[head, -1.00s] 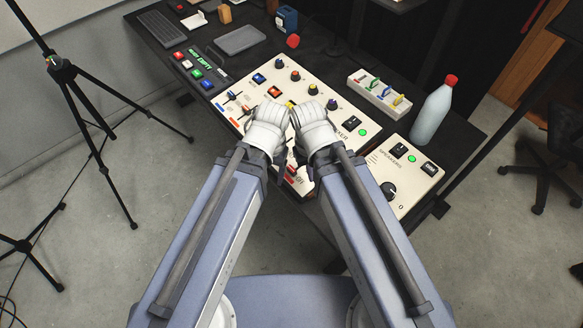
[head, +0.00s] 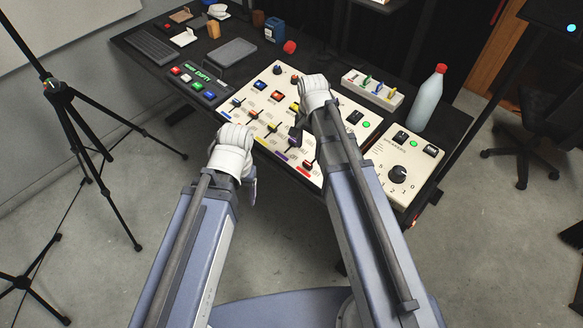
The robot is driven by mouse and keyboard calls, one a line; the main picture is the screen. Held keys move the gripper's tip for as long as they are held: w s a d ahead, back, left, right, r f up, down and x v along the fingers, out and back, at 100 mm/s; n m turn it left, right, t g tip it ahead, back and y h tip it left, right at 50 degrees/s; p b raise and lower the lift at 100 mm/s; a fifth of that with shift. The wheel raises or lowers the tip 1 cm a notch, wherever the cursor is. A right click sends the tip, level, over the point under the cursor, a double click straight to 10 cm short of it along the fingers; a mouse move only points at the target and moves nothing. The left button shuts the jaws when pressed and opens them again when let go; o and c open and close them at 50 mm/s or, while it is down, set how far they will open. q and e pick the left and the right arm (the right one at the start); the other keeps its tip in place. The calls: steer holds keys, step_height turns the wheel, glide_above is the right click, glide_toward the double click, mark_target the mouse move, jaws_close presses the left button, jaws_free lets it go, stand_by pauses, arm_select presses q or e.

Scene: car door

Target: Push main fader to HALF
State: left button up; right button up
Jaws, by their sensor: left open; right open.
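The cream mixer panel (head: 342,108) lies on the black table, with a row of faders along its near-left side. The fader with the red cap (head: 308,164), at the right end of that row, looks like the main fader; its label is too small to read. My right gripper (head: 298,134) is open over the middle of the panel, up and left of the red cap and apart from it. My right wrist hides part of the panel. My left gripper (head: 236,152) is open and empty off the panel's near-left edge. Its fingertips are mostly hidden by the hand.
A speakers panel (head: 410,163) with a black knob stands right of the mixer. A red-capped bottle (head: 427,100) and a box with coloured tabs (head: 373,88) stand behind. A button panel (head: 199,82) lies at left. Tripod legs stand on the floor at left.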

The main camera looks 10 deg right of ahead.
mark_target(308, 163)
steer(key=shift+w+d+m, duration=0.1)
steer(key=shift+w+m, duration=0.1)
steer(key=shift+m, duration=0.1)
steer(key=shift+f, duration=0.1)
steer(key=shift+f, duration=0.1)
step_height(308, 163, down, 8)
steer(key=b, duration=0.8)
steer(key=shift+r, duration=0.2)
jaws_close()
stand_by(0.8)
